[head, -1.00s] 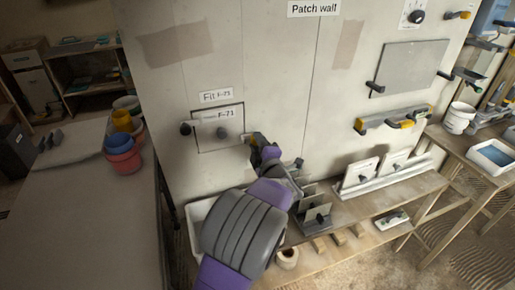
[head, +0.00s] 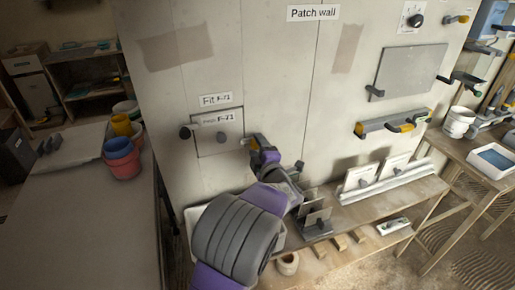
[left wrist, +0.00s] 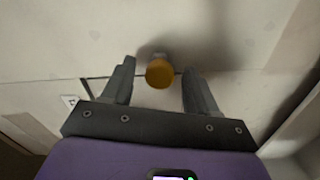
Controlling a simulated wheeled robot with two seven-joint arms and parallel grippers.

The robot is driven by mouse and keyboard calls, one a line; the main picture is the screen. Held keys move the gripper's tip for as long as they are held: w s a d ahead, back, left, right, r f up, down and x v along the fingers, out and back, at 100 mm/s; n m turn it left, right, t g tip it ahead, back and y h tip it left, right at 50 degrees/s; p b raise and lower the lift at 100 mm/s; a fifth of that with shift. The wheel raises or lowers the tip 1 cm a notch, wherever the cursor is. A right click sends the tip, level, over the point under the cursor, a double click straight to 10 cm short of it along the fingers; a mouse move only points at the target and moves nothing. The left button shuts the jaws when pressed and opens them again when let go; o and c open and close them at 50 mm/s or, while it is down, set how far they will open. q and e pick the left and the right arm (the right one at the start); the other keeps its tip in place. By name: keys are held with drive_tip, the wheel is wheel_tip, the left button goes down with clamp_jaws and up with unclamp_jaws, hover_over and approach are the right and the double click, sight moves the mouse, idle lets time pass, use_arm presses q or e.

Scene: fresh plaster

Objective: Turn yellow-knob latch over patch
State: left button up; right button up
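The patch (head: 209,143) is a pale square panel labelled F-71, set in the wall under a "Fit" label. The yellow-knob latch (head: 245,141) is at the patch's right edge. In the left wrist view its round yellow knob (left wrist: 160,73) shows end-on, between the fingers. My left gripper (left wrist: 158,76) is open around the knob, with a gap visible on both sides. In the head view the left gripper (head: 254,144) is just right of the patch. A dark-knobbed latch (head: 186,132) with a pale bar is at the left edge. My right gripper is out of view.
Below the wall is a wooden bench (head: 405,202) with upright panels in racks (head: 318,222). A yellow-and-grey tool (head: 395,124) hangs at the right, under a grey panel (head: 410,70). Coloured pots (head: 122,158) stand on the left table.

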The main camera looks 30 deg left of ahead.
use_arm(q)
drive_tip(key=p+v, duration=0.2)
drive_tip(key=v, duration=0.5)
drive_tip(key=shift+s+d, duration=0.2)
idle(0.4)
